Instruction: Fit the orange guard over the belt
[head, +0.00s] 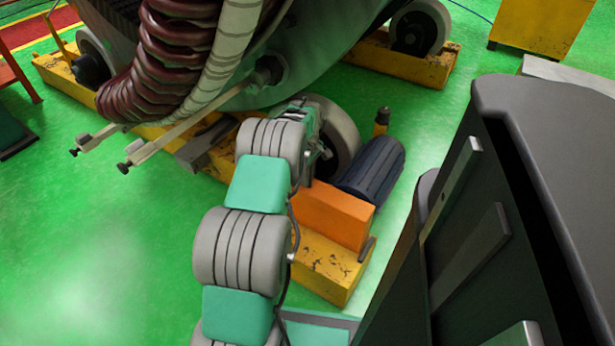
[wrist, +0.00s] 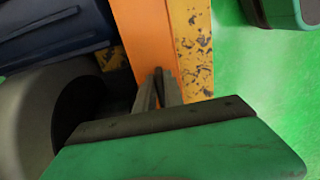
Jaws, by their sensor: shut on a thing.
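The orange guard (head: 335,213) is a plain box-like cover over the yellow base, beside the dark blue ribbed motor (head: 372,168). In the wrist view the guard (wrist: 143,38) runs up from my fingertips, between the motor (wrist: 50,32) and the worn yellow base (wrist: 193,40). My gripper (wrist: 158,76) is shut on the guard's near end, its two grey fingers close together. In the head view my arm hides the fingers. I cannot make out the belt, and cannot tell whether the guard rests on the base.
A grey roller (head: 336,138) stands close to my wrist, beneath the large drum (head: 315,50). Thick dark red hoses (head: 168,60) and metal rods (head: 160,142) hang at the left. A dark cabinet-like body (head: 530,200) fills the right. Green floor (head: 90,240) is clear at left.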

